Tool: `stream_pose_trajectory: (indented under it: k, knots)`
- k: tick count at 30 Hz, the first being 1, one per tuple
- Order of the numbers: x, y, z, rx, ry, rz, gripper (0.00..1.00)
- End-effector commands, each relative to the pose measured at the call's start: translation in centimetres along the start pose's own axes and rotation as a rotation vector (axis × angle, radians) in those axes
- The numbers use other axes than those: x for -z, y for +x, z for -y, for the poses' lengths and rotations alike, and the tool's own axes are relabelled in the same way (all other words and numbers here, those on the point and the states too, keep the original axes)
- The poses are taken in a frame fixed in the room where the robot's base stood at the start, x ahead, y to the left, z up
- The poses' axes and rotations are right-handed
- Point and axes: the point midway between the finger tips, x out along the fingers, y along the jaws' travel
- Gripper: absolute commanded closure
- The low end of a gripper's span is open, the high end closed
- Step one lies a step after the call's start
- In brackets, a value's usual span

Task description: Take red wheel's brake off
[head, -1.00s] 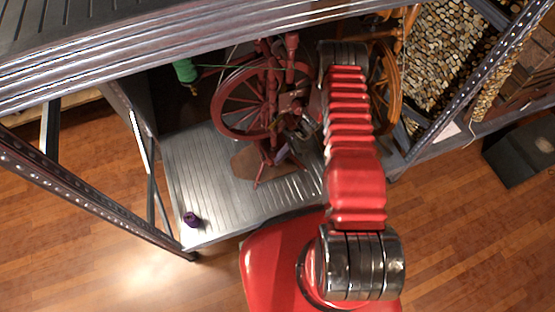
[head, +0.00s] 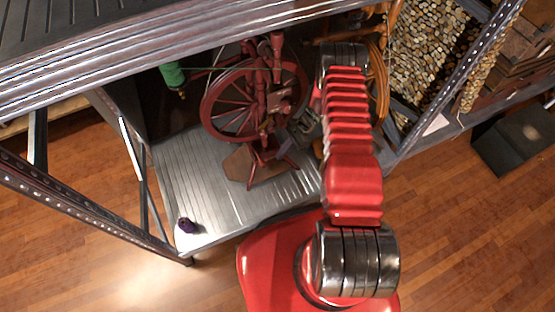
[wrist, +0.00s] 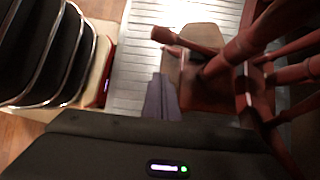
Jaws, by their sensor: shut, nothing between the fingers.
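The red spinning wheel (head: 208,113) stands upright on a grey metal shelf, left of my arm in the head view. Its round spoked wheel faces me, with red posts and legs beside it. In the wrist view its red turned legs and posts (wrist: 240,45) fill the right side, over a brown base board (wrist: 203,37). My gripper (wrist: 162,82) is shut and empty, pointing in low beside these parts. In the head view my gripper (head: 303,128) is just right of the wheel's posts, partly hidden by my arm. I cannot make out the brake.
A green spool (head: 172,75) is behind left. A wooden wheel (head: 380,80) stands right of my arm. Shelf posts and an upper shelf (head: 150,60) enclose the space.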

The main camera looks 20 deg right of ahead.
Motion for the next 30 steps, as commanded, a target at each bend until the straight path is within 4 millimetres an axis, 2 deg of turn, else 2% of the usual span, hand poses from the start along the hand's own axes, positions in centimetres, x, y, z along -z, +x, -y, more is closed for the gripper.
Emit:
stream_pose_trajectory:
  k: [3, 10, 30]
  knots:
    - [0.1, -2.1, 0.7, 0.003, -0.002, -0.001, 1.00]
    - [0.1, -4.4, 1.3, -0.001, -0.002, 0.000, 1.00]
    - [0.1, -4.8, 1.3, -0.002, -0.002, 0.000, 1.00]
